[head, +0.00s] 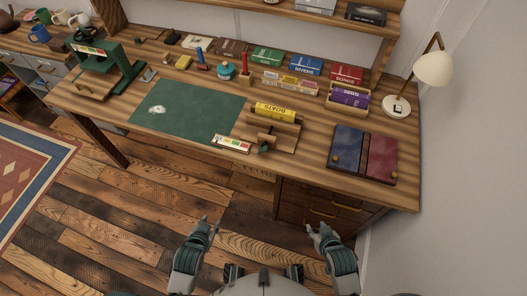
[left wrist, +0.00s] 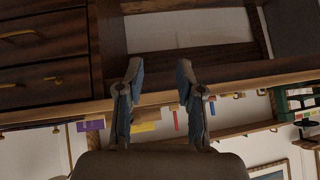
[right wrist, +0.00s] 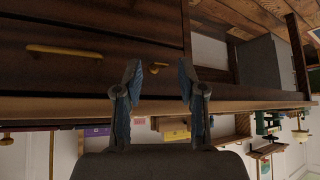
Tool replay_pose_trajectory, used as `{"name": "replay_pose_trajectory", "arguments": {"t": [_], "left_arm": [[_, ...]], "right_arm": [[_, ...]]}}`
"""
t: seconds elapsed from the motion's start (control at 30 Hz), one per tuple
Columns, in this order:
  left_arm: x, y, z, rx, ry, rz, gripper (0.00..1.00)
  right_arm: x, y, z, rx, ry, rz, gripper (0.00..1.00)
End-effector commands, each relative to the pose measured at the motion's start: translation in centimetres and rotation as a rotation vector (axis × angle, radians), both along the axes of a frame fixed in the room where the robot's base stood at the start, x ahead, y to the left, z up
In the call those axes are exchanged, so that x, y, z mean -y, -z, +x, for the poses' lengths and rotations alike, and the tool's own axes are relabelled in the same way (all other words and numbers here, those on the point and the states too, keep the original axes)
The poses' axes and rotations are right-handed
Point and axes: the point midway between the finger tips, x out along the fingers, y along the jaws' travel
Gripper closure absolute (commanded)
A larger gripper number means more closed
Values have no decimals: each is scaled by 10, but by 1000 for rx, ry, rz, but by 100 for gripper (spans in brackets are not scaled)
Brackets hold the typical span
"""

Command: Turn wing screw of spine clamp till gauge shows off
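The spine clamp (head: 285,136) is a wooden frame at the front middle of the desk, with a yellow book marked BOATS (head: 275,111) in it. A small dark green piece at its front looks like the wing screw (head: 264,149). The gauge (head: 231,144) is a pale strip with coloured segments at the clamp's left; its reading is too small to tell. My left gripper (head: 207,222) and right gripper (head: 320,229) are in front of the desk, apart from the clamp. Both are open and empty in the left wrist view (left wrist: 158,75) and right wrist view (right wrist: 160,75).
A green press (head: 125,75) stands at the desk's left, beside a green mat (head: 190,107). Books, including a purple one (head: 349,96), line the back. A blue and red folder (head: 364,153) and a lamp (head: 433,68) are at right. Drawers (head: 322,203) lie below the desk edge.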

Motion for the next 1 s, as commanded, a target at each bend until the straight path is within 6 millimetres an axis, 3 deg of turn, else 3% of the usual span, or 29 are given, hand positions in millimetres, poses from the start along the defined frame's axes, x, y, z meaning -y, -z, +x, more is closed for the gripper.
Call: {"name": "replay_pose_trajectory", "arguments": {"t": [0.03,0.13,0.27,0.37,0.47,0.53,0.7,0.73,0.83,1.0], "left_arm": [[-9,-9,-10,-61,49,116,64],[-25,-5,-11,-104,222,418,64],[-31,-9,14,-48,472,815,64],[-23,-21,42,38,693,1181,64],[0,-40,72,149,936,1638,64],[26,-53,89,230,1100,2004,64],[93,-65,100,364,1335,2817,64],[102,-65,99,-354,-1268,-2743,64],[121,-62,96,-323,-1104,-2559,64],[133,-61,103,-304,-1021,-2469,64]], "right_arm": [[7,1,-21,-115,6,-27,60],[17,35,-53,-295,15,-64,60],[21,76,-73,-405,19,-85,60],[23,108,-83,-453,18,-93,60],[24,145,-91,-483,15,-97,60],[24,171,-98,-496,13,-99,60],[26,220,-113,-514,9,-101,60],[26,225,-115,-515,8,-100,60],[26,237,-120,-520,7,-102,60],[27,243,-123,-520,6,-102,60]]}}
